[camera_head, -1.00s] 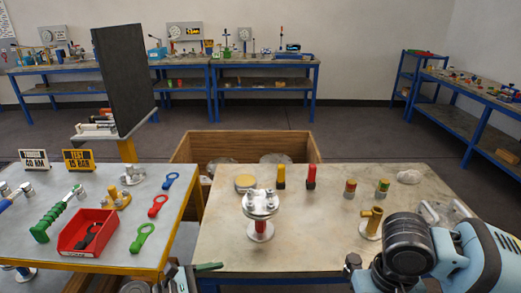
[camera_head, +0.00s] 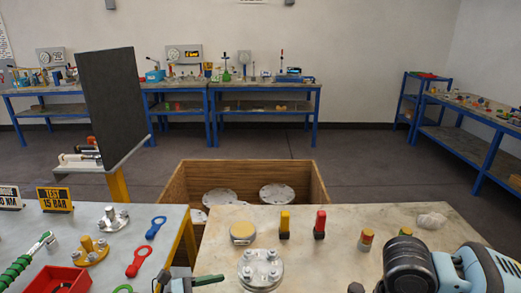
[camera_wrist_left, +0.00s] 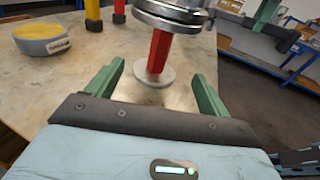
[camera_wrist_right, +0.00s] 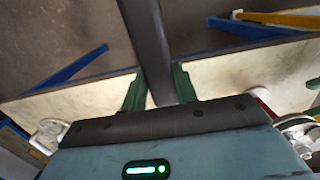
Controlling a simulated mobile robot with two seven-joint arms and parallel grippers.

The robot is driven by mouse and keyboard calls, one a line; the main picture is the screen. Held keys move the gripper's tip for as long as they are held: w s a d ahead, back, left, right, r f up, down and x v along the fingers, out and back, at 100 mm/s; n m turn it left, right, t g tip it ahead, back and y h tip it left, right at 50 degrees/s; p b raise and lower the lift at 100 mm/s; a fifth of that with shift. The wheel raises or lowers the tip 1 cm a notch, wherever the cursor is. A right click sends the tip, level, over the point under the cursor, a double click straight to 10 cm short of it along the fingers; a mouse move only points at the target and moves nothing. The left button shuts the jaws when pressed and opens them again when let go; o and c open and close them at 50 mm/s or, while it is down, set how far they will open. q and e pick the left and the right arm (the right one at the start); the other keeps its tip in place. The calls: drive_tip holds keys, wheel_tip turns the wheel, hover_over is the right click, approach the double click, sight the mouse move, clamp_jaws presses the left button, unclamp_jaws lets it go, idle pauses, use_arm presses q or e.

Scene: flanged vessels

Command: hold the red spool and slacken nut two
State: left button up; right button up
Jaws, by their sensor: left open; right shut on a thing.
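The red spool is a red post (camera_wrist_left: 159,50) on a pale round foot, under a metal flange plate (camera_head: 260,270) with several nuts on top. Its post is hidden in the head view. I cannot tell which nut is number two. My left gripper (camera_wrist_left: 160,71) is open, and the spool's foot and post show beyond and between its fingers, apart from both. Part of the gripper shows at the bottom of the head view. My right gripper (camera_wrist_right: 159,73) is shut on a dark bar (camera_wrist_right: 148,35), whose far end is out of view.
On the right table are a yellow-topped disc (camera_head: 243,233), yellow (camera_head: 284,225) and red (camera_head: 320,225) posts and a red-topped cylinder (camera_head: 366,238). An open wooden crate (camera_head: 185,185) with flanges stands behind. The left table holds a red bin (camera_head: 62,280) and wrenches.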

sight(248, 289)
use_arm(q)
drive_tip(key=shift+d+f, duration=0.1)
drive_tip(key=shift+d, duration=0.35)
use_arm(e)
drive_tip(key=shift+s+f, duration=0.15)
drive_tip(key=shift+f, duration=0.1)
use_arm(q)
drive_tip(key=b+x, duration=0.1)
drive_tip(key=x, duration=0.6)
drive_tip(key=shift+w+b, duration=0.15)
drive_tip(key=shift+b, duration=0.2)
drive_tip(key=shift+x, duration=1)
use_arm(e)
drive_tip(key=shift+s+f+g, duration=0.2)
drive_tip(key=shift+f+g, duration=0.1)
drive_tip(key=shift+f, duration=1.5)
use_arm(q)
drive_tip(key=c, duration=1.4)
drive_tip(key=shift+c, duration=0.2)
